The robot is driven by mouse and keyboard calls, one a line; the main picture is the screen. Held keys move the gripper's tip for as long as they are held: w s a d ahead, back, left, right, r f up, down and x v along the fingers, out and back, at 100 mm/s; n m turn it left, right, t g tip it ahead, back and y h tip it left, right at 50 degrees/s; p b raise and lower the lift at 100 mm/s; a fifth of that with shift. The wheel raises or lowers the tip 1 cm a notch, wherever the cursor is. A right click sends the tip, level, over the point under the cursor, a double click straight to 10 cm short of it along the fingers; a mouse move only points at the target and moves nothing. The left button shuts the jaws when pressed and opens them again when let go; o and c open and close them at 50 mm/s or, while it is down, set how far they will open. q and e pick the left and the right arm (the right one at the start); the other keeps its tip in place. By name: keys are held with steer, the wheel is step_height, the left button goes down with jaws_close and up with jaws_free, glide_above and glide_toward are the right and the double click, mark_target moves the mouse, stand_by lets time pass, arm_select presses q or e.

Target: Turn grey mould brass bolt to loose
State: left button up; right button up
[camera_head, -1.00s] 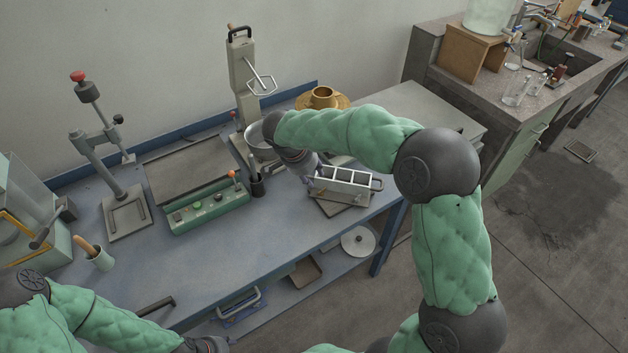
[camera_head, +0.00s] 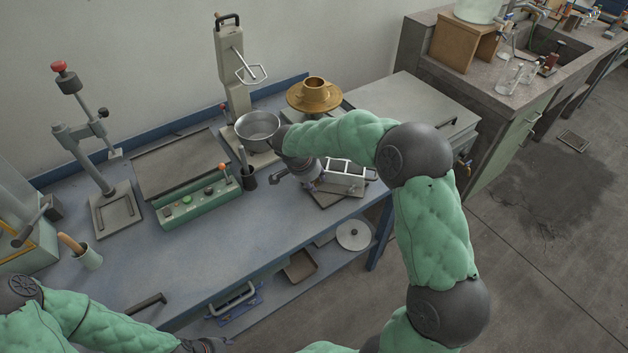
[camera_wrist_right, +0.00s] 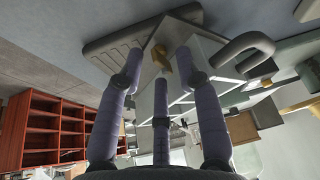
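The grey mould (camera_head: 347,187) is a metal box with open compartments and a loop handle, on a flat plate (camera_head: 335,200) near the bench's front edge. My right gripper (camera_head: 313,183) is at its left end, partly hidden by my wrist. In the right wrist view the mould (camera_wrist_right: 205,48) lies just beyond the fingers, and the brass bolt (camera_wrist_right: 161,57) sticks out of its end face. The purple fingers of the gripper (camera_wrist_right: 160,65) are spread around the bolt, with gaps visible. My left wrist shows at the bottom edge; its fingers are not clear.
A metal pot (camera_head: 258,126), a brass flanged piece (camera_head: 314,96) and a dark cup (camera_head: 248,178) stand close to my right arm. A green control box (camera_head: 200,200) is further left. The front middle of the bench is clear.

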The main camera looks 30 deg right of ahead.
jaws_close()
steer(key=n+b, duration=0.1)
steer(key=n+t+b, duration=0.1)
steer(key=n, duration=0.1)
steer(key=shift+s+d+n, duration=0.1)
steer(key=shift+d+n, duration=0.05)
steer(key=shift+n, duration=0.15)
steer(key=shift+d+n+t+y, duration=0.1)
steer(key=shift+n+t+y, duration=0.45)
steer(key=shift+n, duration=0.55)
steer(key=shift+d+r+n+t+y, duration=0.1)
steer(key=shift+n+t+y, duration=0.25)
steer(key=shift+n, duration=1.15)
steer(key=shift+p, duration=0.3)
